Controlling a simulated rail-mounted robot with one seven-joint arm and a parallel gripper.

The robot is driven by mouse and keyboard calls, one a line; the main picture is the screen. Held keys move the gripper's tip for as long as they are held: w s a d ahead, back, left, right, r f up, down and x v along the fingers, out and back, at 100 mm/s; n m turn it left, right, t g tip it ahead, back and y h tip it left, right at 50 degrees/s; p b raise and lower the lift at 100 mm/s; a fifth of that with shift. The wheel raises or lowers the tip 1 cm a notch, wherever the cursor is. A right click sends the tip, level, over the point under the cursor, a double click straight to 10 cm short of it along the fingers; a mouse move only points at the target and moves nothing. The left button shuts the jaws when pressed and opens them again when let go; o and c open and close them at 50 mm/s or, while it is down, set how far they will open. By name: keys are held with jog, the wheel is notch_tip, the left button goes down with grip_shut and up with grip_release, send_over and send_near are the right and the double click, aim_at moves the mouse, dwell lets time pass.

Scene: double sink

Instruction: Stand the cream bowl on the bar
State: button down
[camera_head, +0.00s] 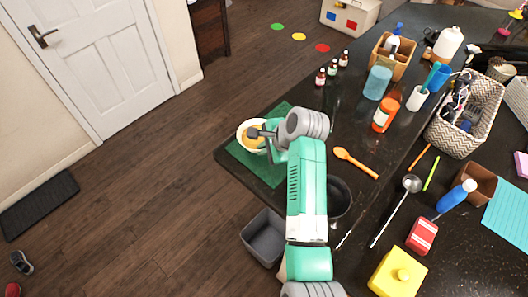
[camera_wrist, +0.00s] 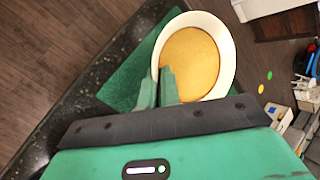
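The cream bowl (camera_head: 241,130) has a yellow-orange inside and is at the far left corner of the dark counter, over the green mat (camera_head: 246,167). In the wrist view the bowl (camera_wrist: 226,42) is upper centre, its opening facing the camera. My gripper (camera_wrist: 159,80) has its two green fingers close together at the bowl's near rim, one inside and one outside, with the rim between them. In the head view the gripper (camera_head: 262,142) is partly hidden by my wrist. I cannot tell whether the bowl touches the mat. No separate bar stands out; the dark counter (camera_head: 300,112) has the mat on it.
Small bottles (camera_head: 332,69), a blue-green cup (camera_head: 377,82) and an orange jar (camera_head: 385,114) stand farther back. An orange spoon (camera_head: 356,163) lies right of my arm. A grey bin (camera_head: 265,237) is on the floor below. The counter edge runs close by the bowl.

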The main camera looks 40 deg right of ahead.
jog(key=shift+w+d+f, duration=0.1)
jog(key=shift+w+d, duration=0.25)
jog(key=shift+d, duration=0.1)
jog(key=shift+f, duration=1.75)
jog(key=shift+f, duration=0.1)
jog(key=c, duration=1.6)
grip_release()
jog(key=v, duration=1.2)
